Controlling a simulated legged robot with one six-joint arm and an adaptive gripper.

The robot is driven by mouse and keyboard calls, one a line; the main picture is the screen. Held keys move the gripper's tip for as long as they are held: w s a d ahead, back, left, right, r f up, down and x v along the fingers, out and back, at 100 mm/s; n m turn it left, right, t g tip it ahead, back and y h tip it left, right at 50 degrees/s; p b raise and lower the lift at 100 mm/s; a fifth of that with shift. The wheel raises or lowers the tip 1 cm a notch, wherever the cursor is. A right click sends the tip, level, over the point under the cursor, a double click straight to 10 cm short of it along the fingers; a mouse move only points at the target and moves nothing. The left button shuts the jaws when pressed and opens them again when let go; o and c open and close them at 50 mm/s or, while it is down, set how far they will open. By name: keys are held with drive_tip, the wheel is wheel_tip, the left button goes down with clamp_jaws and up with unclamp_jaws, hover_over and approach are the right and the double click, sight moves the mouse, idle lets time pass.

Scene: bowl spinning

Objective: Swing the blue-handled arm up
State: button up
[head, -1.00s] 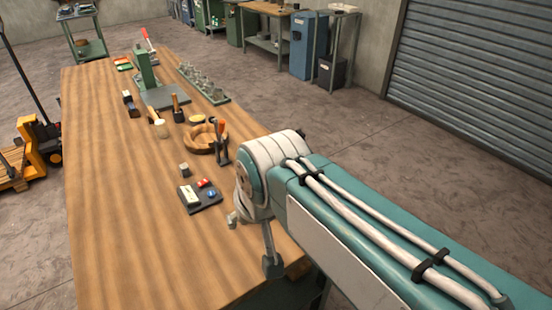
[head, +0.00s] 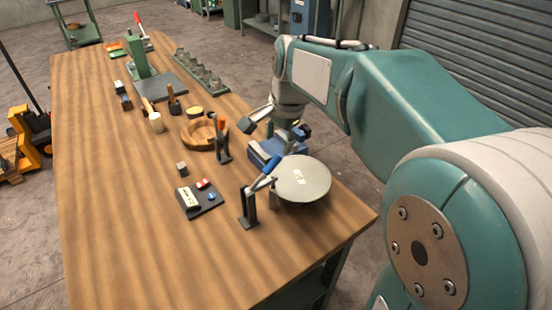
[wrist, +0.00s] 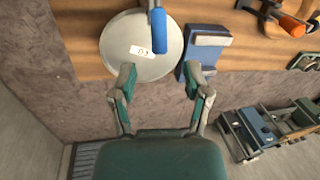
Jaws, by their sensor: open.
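The blue-handled arm (head: 262,183) shows near the table's right edge in the head view, joined to a dark upright post (head: 248,212) and leaning over a round grey disc (head: 303,182). In the wrist view the blue handle (wrist: 160,33) lies across the disc (wrist: 120,50), its free end pointing at me. My gripper (wrist: 158,76) is open and empty, its two fingers apart, one over the disc's near edge and one by a blue block (wrist: 208,48). The handle's end is between and beyond the fingertips in the picture; I see no contact. The gripper is hard to make out in the head view.
A tray with small parts (head: 200,200), a wooden bowl (head: 204,133) and an orange-handled tool (head: 221,135) stand to the left of the disc. The blue block (head: 265,152) is just behind it. The table's front left is clear.

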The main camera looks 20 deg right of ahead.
sight(275, 160)
drive_tip(key=x, duration=0.8)
clamp_jaws()
